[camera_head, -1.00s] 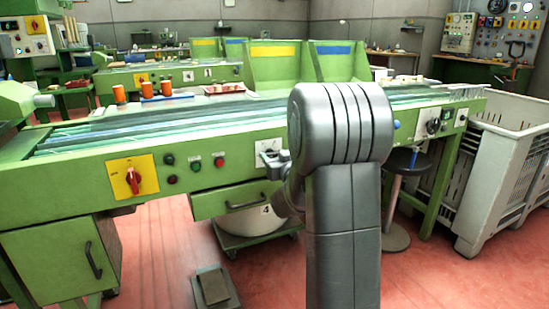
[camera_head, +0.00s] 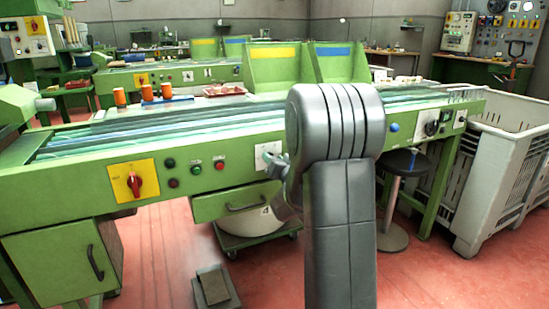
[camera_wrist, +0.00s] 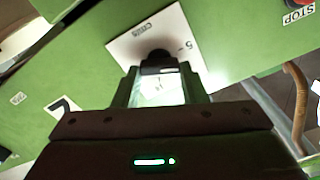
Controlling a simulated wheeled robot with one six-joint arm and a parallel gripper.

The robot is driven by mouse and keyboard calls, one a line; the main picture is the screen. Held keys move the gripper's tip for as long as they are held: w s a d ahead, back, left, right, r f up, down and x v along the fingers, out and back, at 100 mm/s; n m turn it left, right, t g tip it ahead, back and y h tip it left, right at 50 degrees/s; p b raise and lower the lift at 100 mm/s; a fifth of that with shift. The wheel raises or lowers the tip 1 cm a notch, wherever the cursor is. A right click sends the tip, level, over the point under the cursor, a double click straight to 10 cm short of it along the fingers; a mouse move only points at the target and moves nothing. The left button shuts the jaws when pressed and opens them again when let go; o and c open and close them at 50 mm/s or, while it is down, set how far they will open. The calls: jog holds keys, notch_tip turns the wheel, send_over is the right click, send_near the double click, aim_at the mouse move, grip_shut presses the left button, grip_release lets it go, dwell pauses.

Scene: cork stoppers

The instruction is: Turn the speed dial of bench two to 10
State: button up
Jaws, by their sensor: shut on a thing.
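The speed dial is a dark round knob (camera_wrist: 157,58) on a white scale plate (camera_wrist: 190,34), which looks tilted in the wrist view. A "5" and small lettering show on the plate; the knob's pointer and setting are hidden. My gripper (camera_wrist: 160,73) is shut on the knob, one finger on each side. In the head view the plate (camera_head: 267,153) sits on the green bench front, and my gripper (camera_head: 280,165) is at it, partly hidden by my arm.
A red rotary switch on a yellow plate (camera_head: 133,181) and several push buttons (camera_head: 195,169) are left of the dial. A green drawer (camera_head: 235,202) is below it. A stool (camera_head: 398,162) and a grey crate (camera_head: 508,185) stand right. A pedal (camera_head: 215,286) lies on the floor.

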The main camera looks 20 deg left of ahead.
jog(key=shift+w+f+m+p, duration=0.1)
jog(key=shift+m+p, duration=1)
jog(key=shift+m, duration=2.5)
jog(key=o, duration=1)
jog(key=shift+d, duration=0.1)
jog(key=p+v, duration=0.1)
jog(key=v, duration=1.2)
jog(key=shift+s+d+p, duration=0.2)
jog(key=shift+s+p, duration=0.1)
jog(key=shift+p, duration=0.1)
